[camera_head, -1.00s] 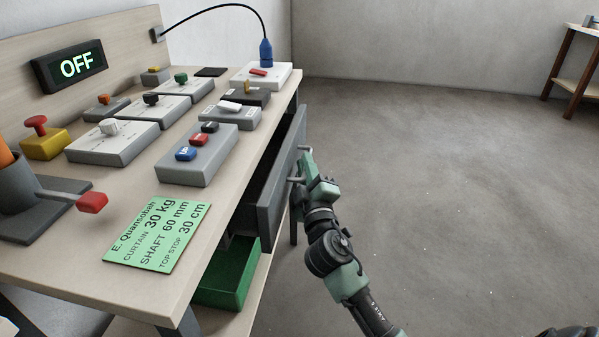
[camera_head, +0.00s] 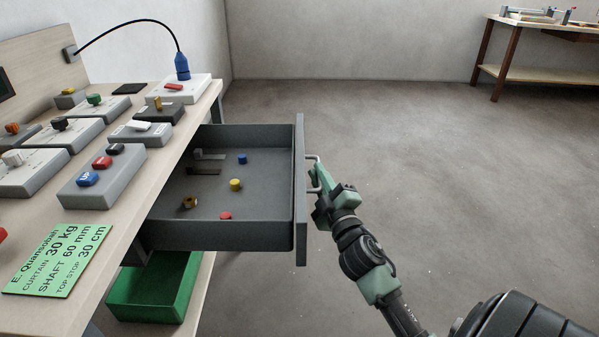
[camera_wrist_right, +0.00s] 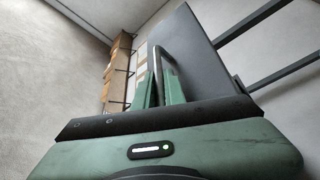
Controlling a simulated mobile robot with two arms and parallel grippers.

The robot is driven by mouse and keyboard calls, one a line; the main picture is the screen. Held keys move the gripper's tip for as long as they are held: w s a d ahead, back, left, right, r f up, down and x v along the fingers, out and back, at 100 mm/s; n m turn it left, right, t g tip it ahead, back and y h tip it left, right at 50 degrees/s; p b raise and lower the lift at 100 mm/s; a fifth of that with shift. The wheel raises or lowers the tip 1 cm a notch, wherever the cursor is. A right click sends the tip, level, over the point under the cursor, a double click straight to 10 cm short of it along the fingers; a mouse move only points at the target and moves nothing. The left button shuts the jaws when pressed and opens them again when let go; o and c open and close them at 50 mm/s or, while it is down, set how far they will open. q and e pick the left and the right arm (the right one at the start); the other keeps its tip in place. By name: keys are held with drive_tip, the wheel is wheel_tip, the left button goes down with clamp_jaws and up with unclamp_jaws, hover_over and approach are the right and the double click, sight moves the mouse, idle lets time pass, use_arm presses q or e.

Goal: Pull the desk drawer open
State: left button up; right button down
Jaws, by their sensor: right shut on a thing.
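The dark grey desk drawer (camera_head: 245,222) stands pulled well out of the desk, and its inside shows in the head view. Its front panel (camera_head: 301,200) carries a metal bar handle (camera_head: 313,158) on the outer face. My right gripper (camera_head: 318,178) is at the handle, shut on it. In the right wrist view the handle (camera_wrist_right: 166,58) runs between the green fingers (camera_wrist_right: 160,92), beside the grey front panel (camera_wrist_right: 195,60). Inside the drawer lie a blue piece (camera_head: 242,159), yellow pieces (camera_head: 235,185), a red piece (camera_head: 226,216) and grey brackets (camera_head: 205,170). My left gripper is out of view.
The desk top (camera_head: 110,225) holds several control boxes and a green card (camera_head: 58,260). A green bin (camera_head: 155,290) sits below the drawer. Open floor (camera_head: 420,160) lies to the right. Another table (camera_head: 540,75) stands at the far right.

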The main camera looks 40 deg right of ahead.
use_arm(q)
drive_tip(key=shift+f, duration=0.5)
use_arm(e)
drive_tip(key=shift+s+d+r, duration=0.1)
drive_tip(key=shift+s+d, duration=0.35)
drive_tip(key=shift+d, duration=0.2)
drive_tip(key=c, duration=1.8)
unclamp_jaws()
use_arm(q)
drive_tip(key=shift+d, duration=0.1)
use_arm(e)
drive_tip(key=shift+o, duration=0.2)
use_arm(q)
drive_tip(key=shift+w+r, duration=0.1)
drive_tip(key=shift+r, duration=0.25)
use_arm(e)
drive_tip(key=v, duration=0.7)
drive_tip(key=shift+s, duration=0.35)
